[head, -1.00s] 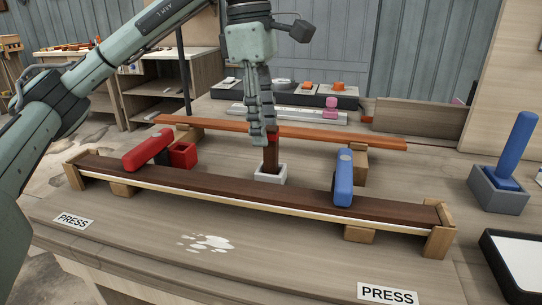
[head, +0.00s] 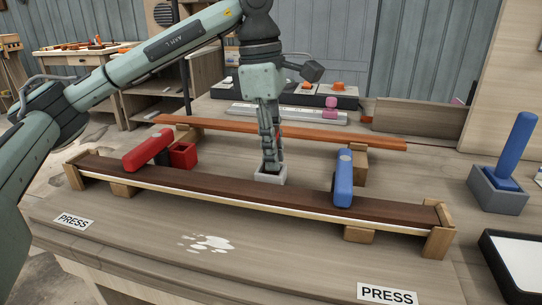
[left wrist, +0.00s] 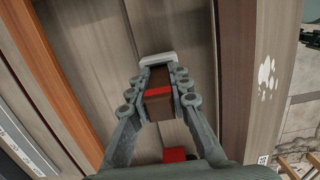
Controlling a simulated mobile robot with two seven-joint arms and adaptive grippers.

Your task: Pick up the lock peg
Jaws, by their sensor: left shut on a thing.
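The lock peg (left wrist: 158,106) is a dark brown bar with a red band, seen in the left wrist view between the fingers. It stands in a small white holder (head: 270,178) behind the dark curved stringer; the holder also shows in the left wrist view (left wrist: 157,59). My left gripper (head: 271,166) points down over the holder and is shut on the peg, with one finger on each side. In the head view the fingers hide nearly all of the peg. My right gripper is in neither view.
The long brown stringer (head: 250,195) lies in front, with a red clamp (head: 147,153) and a blue clamp (head: 343,178) on it. An orange-brown strip (head: 345,139) lies behind. A blue peg (head: 521,145) stands in a grey block at right.

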